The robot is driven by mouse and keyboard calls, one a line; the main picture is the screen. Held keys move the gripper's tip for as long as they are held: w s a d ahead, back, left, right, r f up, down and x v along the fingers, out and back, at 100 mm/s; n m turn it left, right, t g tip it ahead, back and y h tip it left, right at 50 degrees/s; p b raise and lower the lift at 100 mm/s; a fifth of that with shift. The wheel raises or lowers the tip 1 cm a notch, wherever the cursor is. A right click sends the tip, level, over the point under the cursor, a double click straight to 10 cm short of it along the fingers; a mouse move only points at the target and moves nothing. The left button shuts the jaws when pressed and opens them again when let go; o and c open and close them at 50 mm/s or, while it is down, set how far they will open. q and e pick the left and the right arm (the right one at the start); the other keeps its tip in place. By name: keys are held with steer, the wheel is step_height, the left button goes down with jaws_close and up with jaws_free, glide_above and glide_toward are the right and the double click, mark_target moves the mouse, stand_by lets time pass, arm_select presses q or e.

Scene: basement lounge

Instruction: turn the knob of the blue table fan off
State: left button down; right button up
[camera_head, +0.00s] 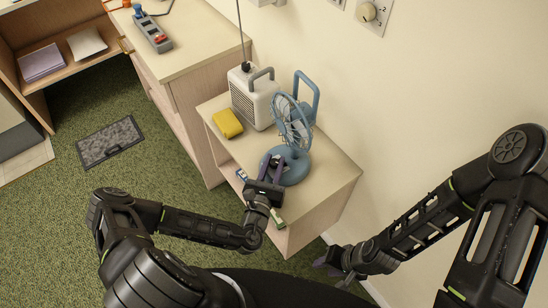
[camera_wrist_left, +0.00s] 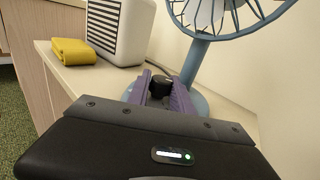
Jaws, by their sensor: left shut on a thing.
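The blue table fan (camera_head: 292,124) stands on the small wooden cabinet against the wall. Its blue base (camera_head: 298,170) rests on the cabinet top. In the left wrist view the fan's post and lower cage (camera_wrist_left: 196,58) rise behind my gripper. My left gripper (camera_head: 270,165) is at the front of the fan's base. In the left wrist view its purple fingers (camera_wrist_left: 163,92) are shut on the dark knob (camera_wrist_left: 160,84), which shows between them. My right gripper (camera_head: 333,262) is low beside the cabinet, away from the fan; its finger opening is unclear.
A white radio-like box (camera_head: 252,98) with an antenna stands behind the fan, and a yellow folded cloth (camera_head: 227,123) lies to its left. The cabinet top (camera_head: 335,172) is bare at right. A power strip (camera_head: 153,32) lies on the taller counter. A wall dial (camera_head: 369,12) is above.

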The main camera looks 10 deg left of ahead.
arm_select(q)
steer(key=shift+n+y, duration=0.8)
steer(key=shift+y, duration=0.4)
steer(key=shift+n+y, duration=0.6)
steer(key=shift+y, duration=0.4)
steer(key=shift+g+y, duration=0.3)
steer(key=c, duration=1.1)
jaws_free()
steer(key=shift+c, duration=0.2)
